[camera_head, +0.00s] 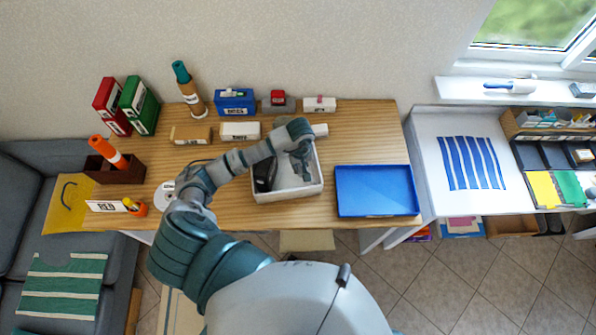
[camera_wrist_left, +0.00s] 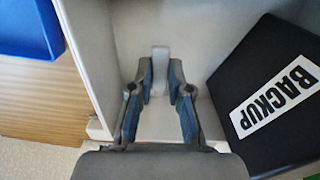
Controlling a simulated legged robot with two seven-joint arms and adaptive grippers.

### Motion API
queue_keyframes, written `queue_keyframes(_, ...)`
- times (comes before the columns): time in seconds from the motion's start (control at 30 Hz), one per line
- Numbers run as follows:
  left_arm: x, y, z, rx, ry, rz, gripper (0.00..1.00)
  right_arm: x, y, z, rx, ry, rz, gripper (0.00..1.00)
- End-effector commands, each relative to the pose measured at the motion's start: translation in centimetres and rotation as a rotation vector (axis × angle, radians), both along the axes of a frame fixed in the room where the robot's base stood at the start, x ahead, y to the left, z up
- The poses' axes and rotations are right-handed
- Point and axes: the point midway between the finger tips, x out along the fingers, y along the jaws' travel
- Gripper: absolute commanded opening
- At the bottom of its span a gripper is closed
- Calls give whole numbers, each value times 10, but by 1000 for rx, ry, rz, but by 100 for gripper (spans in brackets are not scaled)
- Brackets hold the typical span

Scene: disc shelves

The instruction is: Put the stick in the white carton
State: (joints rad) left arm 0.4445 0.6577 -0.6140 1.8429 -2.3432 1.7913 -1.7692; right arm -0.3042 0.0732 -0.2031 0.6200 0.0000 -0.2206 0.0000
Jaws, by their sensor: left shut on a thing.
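The white carton (camera_head: 288,194) stands on the wooden table, left of the blue tray. My left gripper (camera_head: 302,168) reaches down inside the carton, towards its right side. In the left wrist view the gripper (camera_wrist_left: 160,90) is shut on a small pale stick (camera_wrist_left: 160,60), which sticks out beyond the fingertips over the carton's pale interior. I cannot tell whether the stick touches the carton floor. A black case (camera_head: 264,175) lies in the carton at the left; its "BACKUP" label shows in the left wrist view (camera_wrist_left: 275,97). My right gripper is not in view.
The empty blue tray (camera_head: 376,190) is right of the carton. Several labelled boxes, including a blue one (camera_head: 235,101), line the back. A brown box (camera_head: 114,168) with an orange item and red and green binders (camera_head: 138,105) stand at the left.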

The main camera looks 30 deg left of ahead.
Motion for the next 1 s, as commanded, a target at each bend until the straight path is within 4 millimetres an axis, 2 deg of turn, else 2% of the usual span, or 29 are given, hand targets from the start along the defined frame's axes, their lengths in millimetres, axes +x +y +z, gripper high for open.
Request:
queue_keyframes(0.3,-1,-2,-37,1,2,0,1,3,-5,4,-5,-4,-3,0)
queue_keyframes(0.63,0,1,-43,1,-1,-2,1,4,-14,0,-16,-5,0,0)
queue_keyframes(0.67,0,1,-42,0,0,-2,22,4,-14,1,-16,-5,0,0)
queue_keyframes(0.73,0,0,-41,1,1,-2,40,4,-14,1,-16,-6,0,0)
queue_keyframes(0.77,0,0,-41,1,1,-2,43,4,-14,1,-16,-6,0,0)
queue_keyframes(1.0,0,0,-41,2,1,-2,43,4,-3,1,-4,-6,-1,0)
